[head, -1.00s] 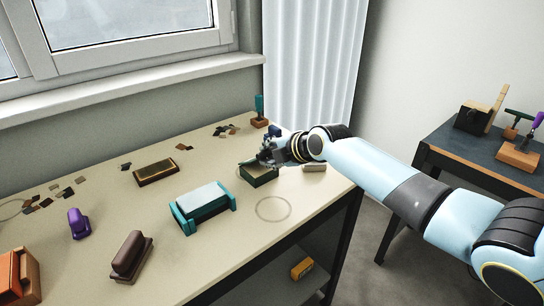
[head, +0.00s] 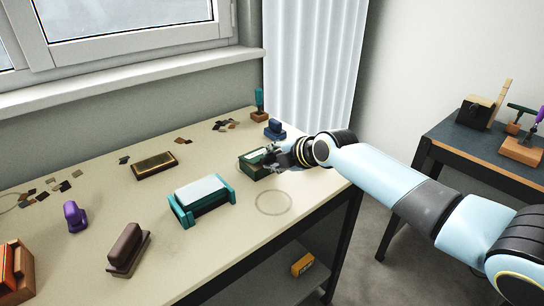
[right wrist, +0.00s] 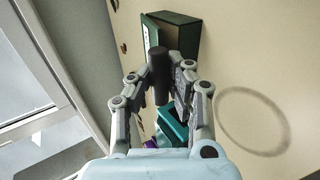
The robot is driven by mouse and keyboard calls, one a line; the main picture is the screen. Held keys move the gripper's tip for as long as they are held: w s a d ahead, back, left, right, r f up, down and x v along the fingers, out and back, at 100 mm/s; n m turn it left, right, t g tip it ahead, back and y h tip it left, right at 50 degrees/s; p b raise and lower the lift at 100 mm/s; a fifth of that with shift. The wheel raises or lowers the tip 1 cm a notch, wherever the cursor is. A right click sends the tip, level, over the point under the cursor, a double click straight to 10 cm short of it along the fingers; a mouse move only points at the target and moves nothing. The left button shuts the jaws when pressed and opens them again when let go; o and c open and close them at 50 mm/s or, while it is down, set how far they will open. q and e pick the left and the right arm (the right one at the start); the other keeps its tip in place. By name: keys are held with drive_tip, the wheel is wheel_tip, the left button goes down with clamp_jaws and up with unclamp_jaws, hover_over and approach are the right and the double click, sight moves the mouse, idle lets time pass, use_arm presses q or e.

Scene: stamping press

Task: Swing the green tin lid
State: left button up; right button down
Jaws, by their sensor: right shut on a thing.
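The green tin (head: 262,172) stands on the beige table near its far right corner. It also shows at the top of the right wrist view (right wrist: 181,36), with a dark interior. Its green lid (right wrist: 149,34) stands raised along the tin's left side there, with a pale patch on it. My right gripper (head: 273,156) is at the tin, reaching in from the right. In the wrist view its fingers (right wrist: 160,82) are closed around a dark cylindrical piece beside the lid, which looks like the lid's handle. The join between them is hard to see. My left gripper is not in view.
A teal stamp holder (head: 203,200) with a pale top stands left of the tin. A blue stamp (head: 275,130) stands behind it. A brown rocker (head: 127,250), purple stamp (head: 75,217) and brass-topped pad (head: 155,166) lie farther left. A drawn circle (head: 273,202) in front is empty.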

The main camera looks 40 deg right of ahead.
drive_tip(key=shift+s+f+b, duration=0.2)
drive_tip(key=shift+f+b, duration=0.1)
drive_tip(key=shift+f, duration=0.2)
drive_tip(key=shift+s+f+b, duration=0.15)
drive_tip(key=shift+f+b, duration=0.1)
drive_tip(key=shift+f, duration=0.4)
drive_tip(key=shift+f+b, duration=0.3)
drive_tip(key=shift+b, duration=0.15)
drive_tip(key=c, duration=1.2)
unclamp_jaws()
drive_tip(key=shift+s+d+r, duration=0.1)
drive_tip(key=shift+r, duration=0.15)
drive_tip(key=v, duration=1.2)
